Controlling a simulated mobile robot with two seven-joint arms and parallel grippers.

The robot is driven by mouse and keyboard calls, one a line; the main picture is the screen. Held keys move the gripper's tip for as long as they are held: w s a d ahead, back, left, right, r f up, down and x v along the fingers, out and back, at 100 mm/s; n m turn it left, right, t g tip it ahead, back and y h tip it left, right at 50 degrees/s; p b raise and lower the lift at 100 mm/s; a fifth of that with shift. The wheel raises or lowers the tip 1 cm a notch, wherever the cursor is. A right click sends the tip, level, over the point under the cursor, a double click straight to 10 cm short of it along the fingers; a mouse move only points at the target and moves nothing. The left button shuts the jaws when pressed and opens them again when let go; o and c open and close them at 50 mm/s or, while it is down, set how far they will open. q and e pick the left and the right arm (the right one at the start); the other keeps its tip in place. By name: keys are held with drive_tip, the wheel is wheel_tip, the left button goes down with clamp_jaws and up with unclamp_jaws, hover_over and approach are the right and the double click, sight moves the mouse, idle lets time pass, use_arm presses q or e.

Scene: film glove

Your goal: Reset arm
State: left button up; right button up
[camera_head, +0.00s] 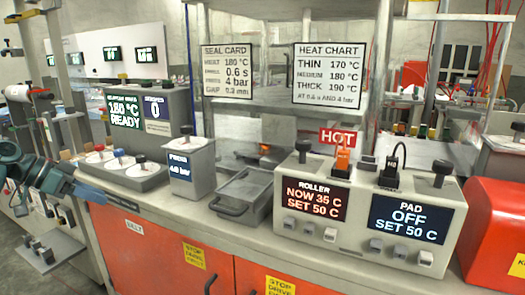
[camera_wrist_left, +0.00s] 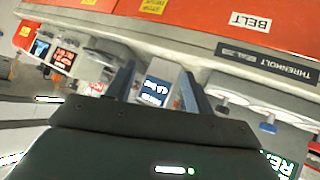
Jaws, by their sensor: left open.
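My left arm (camera_head: 30,172) comes in from the left in the head view. Its gripper (camera_head: 104,194) is in front of the left part of the bench, near the panel with several knobs (camera_head: 122,168). In the left wrist view the two fingers of the gripper (camera_wrist_left: 158,88) stand apart with nothing held between them. The small grey press box with a blue display (camera_wrist_left: 155,92) shows beyond the gap. My right gripper is not in view.
A red housing (camera_head: 497,235) stands at the right. Orange cabinet doors (camera_head: 150,250) are below.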

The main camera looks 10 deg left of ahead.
use_arm(q)
drive_tip(key=s+d+f+y, duration=0.2)
drive_tip(key=s+f+y, duration=0.1)
drive_tip(key=f, duration=0.6)
drive_tip(key=s+d+f+y, duration=0.2)
drive_tip(key=f, duration=0.7)
drive_tip(key=s+d+f+y, duration=0.2)
drive_tip(key=s+f+y, duration=0.1)
drive_tip(key=f, duration=0.6)
drive_tip(key=s+d+f+m+t+h, duration=0.2)
drive_tip(key=s+d+f+m, duration=0.1)
drive_tip(key=s+d, duration=0.65)
drive_tip(key=s+d+r+m+t+h, duration=0.1)
drive_tip(key=s+d+r+h, duration=0.45)
drive_tip(key=s+d, duration=0.8)
drive_tip(key=w+d+r+n+t+y+p, duration=0.1)
drive_tip(key=w+d+r+n+y+p, duration=0.3)
drive_tip(key=p, duration=1.3)
wheel_tip(320, 180, up, 4)
drive_tip(key=w+n, duration=0.1)
drive_tip(key=n, duration=0.3)
drive_tip(key=shift+w+d, duration=0.15)
drive_tip(key=shift+w, duration=0.1)
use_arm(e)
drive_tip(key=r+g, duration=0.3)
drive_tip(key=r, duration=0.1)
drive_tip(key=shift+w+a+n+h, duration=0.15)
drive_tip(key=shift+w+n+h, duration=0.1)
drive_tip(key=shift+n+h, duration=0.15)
